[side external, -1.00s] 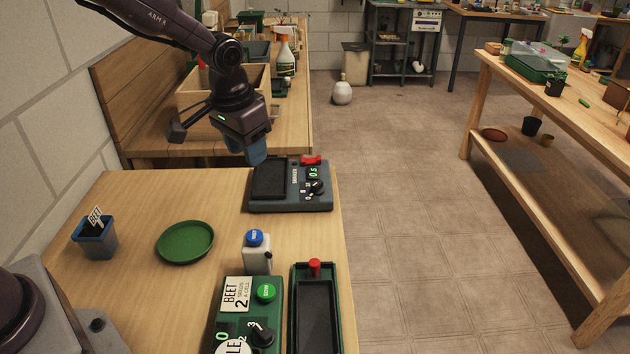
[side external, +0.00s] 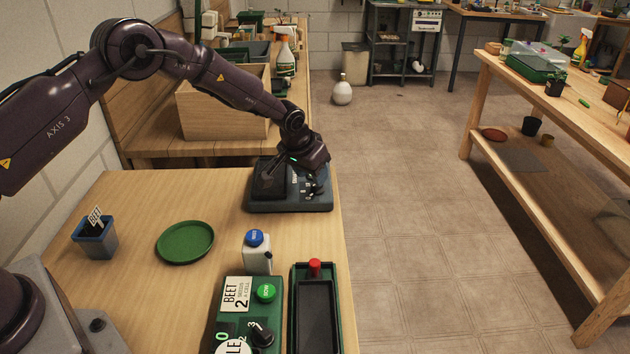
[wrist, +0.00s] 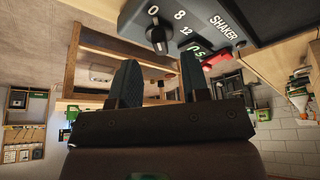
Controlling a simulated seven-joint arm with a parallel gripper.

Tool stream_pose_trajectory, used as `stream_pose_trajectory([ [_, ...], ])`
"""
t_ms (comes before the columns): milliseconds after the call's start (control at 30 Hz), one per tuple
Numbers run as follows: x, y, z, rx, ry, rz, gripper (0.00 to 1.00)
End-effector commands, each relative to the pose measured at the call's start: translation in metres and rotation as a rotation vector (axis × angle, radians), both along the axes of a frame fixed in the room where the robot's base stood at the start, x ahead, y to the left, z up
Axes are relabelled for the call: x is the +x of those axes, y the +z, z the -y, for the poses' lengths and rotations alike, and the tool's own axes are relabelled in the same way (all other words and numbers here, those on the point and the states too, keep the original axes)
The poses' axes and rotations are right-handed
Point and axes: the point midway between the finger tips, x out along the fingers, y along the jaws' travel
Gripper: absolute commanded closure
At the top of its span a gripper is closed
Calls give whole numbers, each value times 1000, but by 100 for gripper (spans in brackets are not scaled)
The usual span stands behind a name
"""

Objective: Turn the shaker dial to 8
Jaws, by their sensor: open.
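The shaker (side external: 285,207) is a dark grey box at the back right of the near bench. In the wrist view its panel (wrist: 245,15) shows the label SHAKER and the numbers 0, 8 and 12. Its black dial (wrist: 158,38) sits beside these numbers; I cannot tell clearly which one it points at. My gripper (side external: 313,188) is low over the shaker's right part, at the dial. In the wrist view my gripper (wrist: 160,72) has its two fingers apart, with nothing between them. The dial shows just beyond the gap between the fingertips.
A white bottle with a blue cap (side external: 257,254), a green plate (side external: 185,242), a pot (side external: 97,240) and a green seeder box (side external: 240,318) stand on the bench.

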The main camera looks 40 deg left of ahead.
Motion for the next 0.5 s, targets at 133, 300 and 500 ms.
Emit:
stream_pose_trajectory([
  [133,8,-22,-1,0,0,-1,57],
  [300,13,-32,-1,0,0,0,57],
  [500,14,-35,-1,1,0,-1,57],
])
